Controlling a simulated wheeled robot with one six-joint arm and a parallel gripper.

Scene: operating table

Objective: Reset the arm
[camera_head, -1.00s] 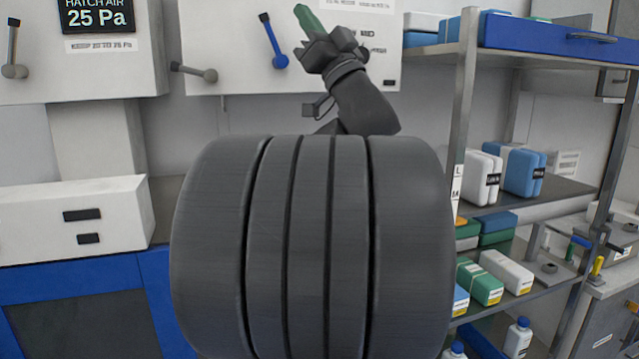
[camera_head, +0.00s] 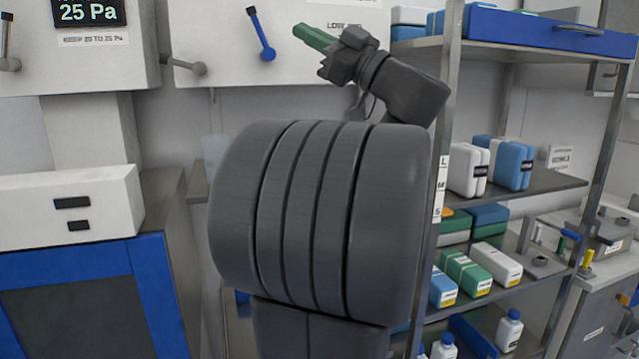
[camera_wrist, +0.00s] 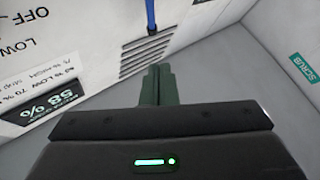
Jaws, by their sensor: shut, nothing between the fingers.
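My gripper (camera_head: 314,38) is at the upper middle of the head view, on my dark grey arm. Its green fingers point up and left in front of a white wall panel with a blue lever. The fingers are together with nothing between them. In the wrist view the green fingers (camera_wrist: 157,86) are pressed side by side, with a grey wall and a vent behind them. My large ribbed arm part hides the middle of the head view.
The white panel (camera_head: 240,75) with a blue lever (camera_head: 262,36) is behind my gripper. A metal shelf rack (camera_head: 545,184) with boxes and bottles stands at right. A blue tray (camera_head: 550,32) is on its top shelf. A white box-shaped unit (camera_head: 30,215) is at left.

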